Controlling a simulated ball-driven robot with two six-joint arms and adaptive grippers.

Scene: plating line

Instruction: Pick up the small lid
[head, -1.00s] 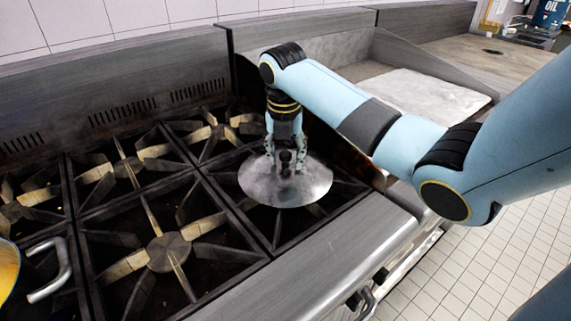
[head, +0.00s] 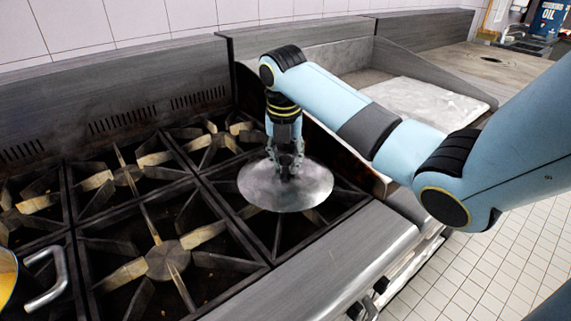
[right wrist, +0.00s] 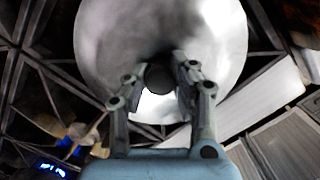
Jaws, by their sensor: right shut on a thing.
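The small lid (head: 262,190) is a round, shiny metal disc with a dark knob in its middle. In the head view it is at the right end of the stove, over the front right burner. My right gripper (head: 286,172) points down at the lid's middle and is shut on its knob. The right wrist view shows the lid (right wrist: 105,50) filling the upper middle, with the dark knob (right wrist: 159,78) between the two fingers. I cannot tell whether the lid touches the grate. My left gripper is not in view.
The stove has several burners with black grates (head: 168,262). A yellow pot (head: 8,278) with a metal handle (head: 50,290) stands at the lower left. A raised metal wall runs behind the stove. A pale counter surface (head: 430,98) lies to the right, and an oil container (head: 551,18) is at the far right.

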